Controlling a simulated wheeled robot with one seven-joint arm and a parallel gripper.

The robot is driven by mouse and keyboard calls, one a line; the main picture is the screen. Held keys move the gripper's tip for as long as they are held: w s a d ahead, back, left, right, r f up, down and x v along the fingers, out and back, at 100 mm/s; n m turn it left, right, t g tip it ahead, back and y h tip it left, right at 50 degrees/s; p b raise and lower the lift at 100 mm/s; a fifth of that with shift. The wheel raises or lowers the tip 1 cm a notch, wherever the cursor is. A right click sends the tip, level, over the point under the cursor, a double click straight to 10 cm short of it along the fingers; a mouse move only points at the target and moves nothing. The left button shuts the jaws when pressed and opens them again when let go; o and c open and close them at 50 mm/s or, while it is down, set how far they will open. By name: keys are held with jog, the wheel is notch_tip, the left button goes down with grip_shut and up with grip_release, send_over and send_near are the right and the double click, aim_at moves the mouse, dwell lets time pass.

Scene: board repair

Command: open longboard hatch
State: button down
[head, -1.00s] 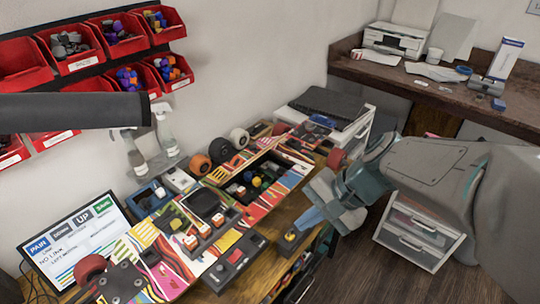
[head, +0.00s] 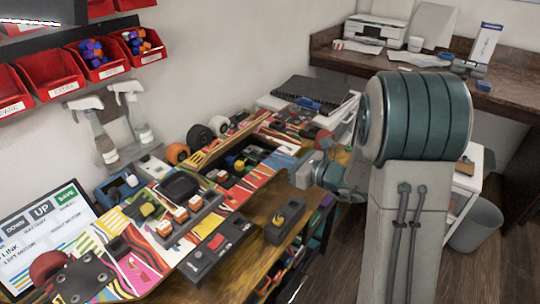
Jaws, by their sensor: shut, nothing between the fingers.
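The longboard (head: 135,255) lies along the workbench, with colourful striped graphics. In its deck is a dark recessed compartment (head: 222,176) with small parts inside. A narrow tan-edged panel (head: 238,131) stands along the compartment's far side; it looks like the hatch lid tilted up, seen nearly edge-on. My gripper (head: 301,174) is at the right edge of the board, just right of the compartment. Its fingers are small and partly hidden by its own body; it is shut and holds nothing visible. I cannot tell whether it touches the board.
A monitor (head: 45,240) is at left. Spray bottles (head: 135,112) and red bins (head: 48,77) are behind. A white drawer unit stands beyond my arm.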

send_near(239, 138)
notch_tip(239, 138, down, 3)
jog(key=a, duration=0.3)
jog(key=shift+w+a+r+p, duration=0.35)
jog(key=shift+w+r+p, duration=0.05)
jog(key=shift+w+r, duration=0.15)
jog(key=shift+w+a+r+p, duration=0.3)
jog(key=shift+w+r+p, duration=0.1)
jog(key=shift+w+r, duration=0.1)
jog(key=shift+w+a+r, duration=0.25)
jog(key=shift+w+a, duration=0.05)
jog(key=shift+a, duration=0.05)
jog(key=shift+r, duration=0.15)
